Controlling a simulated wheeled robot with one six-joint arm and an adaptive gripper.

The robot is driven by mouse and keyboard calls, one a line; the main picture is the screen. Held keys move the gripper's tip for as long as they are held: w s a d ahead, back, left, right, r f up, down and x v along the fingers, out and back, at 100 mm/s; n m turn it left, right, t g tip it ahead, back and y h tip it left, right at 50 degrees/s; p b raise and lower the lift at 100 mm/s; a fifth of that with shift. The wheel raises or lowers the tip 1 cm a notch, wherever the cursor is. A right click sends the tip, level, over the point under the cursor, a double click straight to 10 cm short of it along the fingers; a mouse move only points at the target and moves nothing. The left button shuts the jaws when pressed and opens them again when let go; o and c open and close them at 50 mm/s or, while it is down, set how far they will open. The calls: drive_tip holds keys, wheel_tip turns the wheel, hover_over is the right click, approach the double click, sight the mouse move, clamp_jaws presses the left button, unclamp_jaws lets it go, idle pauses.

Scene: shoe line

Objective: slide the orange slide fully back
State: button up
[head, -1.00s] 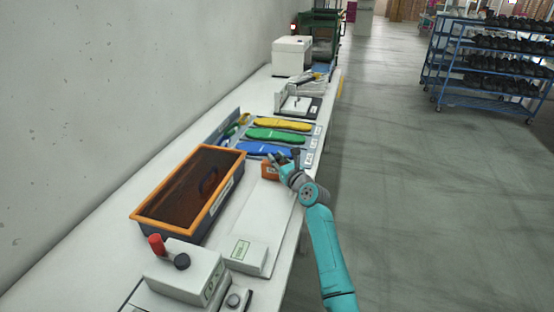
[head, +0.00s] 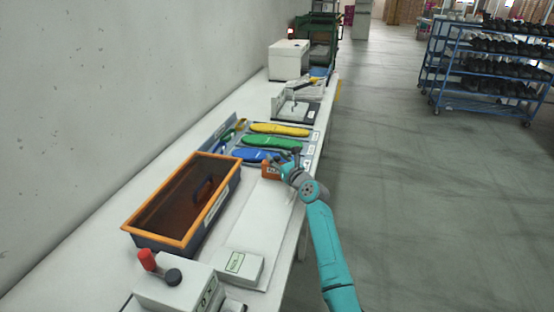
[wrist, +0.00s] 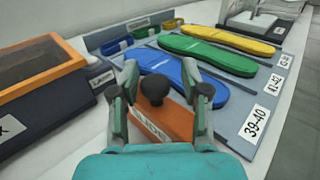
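The orange slide (head: 270,171) is a small orange block with a white label. It sits at the far end of a long white plate (head: 262,218) on the bench. In the wrist view the slide (wrist: 172,122) carries a round black knob (wrist: 155,88) on top. My gripper (head: 284,158) is at the slide. In the wrist view my gripper (wrist: 162,95) has its two fingers spread, one on each side of the knob. Gaps show between fingers and knob, so it is open and holds nothing. The palm hides the slide's near part.
Blue (head: 262,155), green (head: 272,142) and yellow (head: 280,129) insoles lie just beyond the slide. An orange-rimmed bin (head: 132,228) stands left. A small white block (head: 240,266) is at the plate's near end. A white box with a red knob (head: 147,259) stands nearer.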

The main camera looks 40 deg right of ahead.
drive_tip(key=shift+s, duration=0.15)
drive_tip(key=s, duration=0.4)
drive_tip(key=s+a, duration=0.1)
drive_tip(key=s, duration=0.6)
drive_tip(key=shift+s+a, duration=0.25)
drive_tip(key=shift+s, duration=0.1)
